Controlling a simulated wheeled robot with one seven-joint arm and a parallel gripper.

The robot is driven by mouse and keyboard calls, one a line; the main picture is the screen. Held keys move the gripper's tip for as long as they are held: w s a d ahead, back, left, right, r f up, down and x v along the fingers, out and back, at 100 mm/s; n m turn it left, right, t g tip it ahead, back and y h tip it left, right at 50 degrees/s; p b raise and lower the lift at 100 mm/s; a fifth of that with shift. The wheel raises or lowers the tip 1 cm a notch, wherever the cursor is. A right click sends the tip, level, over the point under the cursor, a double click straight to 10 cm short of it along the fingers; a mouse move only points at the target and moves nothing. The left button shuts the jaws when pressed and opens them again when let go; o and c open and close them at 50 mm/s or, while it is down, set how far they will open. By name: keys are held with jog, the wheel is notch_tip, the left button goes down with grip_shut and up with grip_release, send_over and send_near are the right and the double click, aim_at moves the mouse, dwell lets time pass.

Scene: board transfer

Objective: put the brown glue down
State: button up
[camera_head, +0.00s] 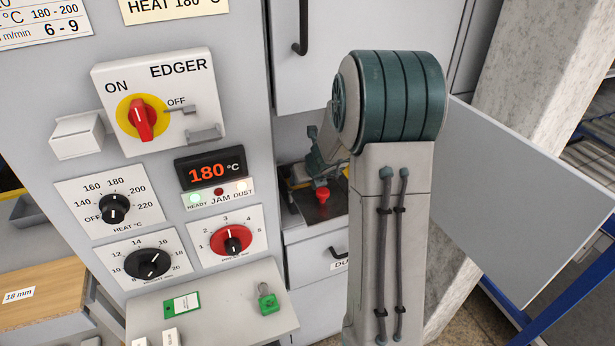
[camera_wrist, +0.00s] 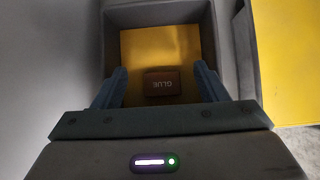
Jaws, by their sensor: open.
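The brown glue (camera_wrist: 162,83) is a small dark brown block with the word GLUE on it, upside down in the wrist view. It lies on a yellow surface inside a grey-walled bay (camera_wrist: 180,14). My gripper (camera_wrist: 161,82) is open, with one blue finger on each side of the glue. Gaps show between the fingers and the block, so it is not clamped. In the head view my arm hides much of the bay, and I cannot make out the glue there.
The edger panel (camera_head: 160,100) with knobs and a 180 °C display (camera_head: 210,169) stands left of my arm. A red knob-like part (camera_head: 322,195) sits in the recess beside my arm. A grey panel (camera_head: 525,195) juts out at the right. A shelf (camera_head: 215,310) holds a green tag.

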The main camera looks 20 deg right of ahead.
jog(key=p+v, duration=0.2)
jog(key=v, duration=0.5)
jog(key=shift+w+r+p, duration=0.2)
jog(key=shift+r+p, duration=0.05)
jog(key=shift+p, duration=0.15)
jog(key=shift+s+r, duration=0.45)
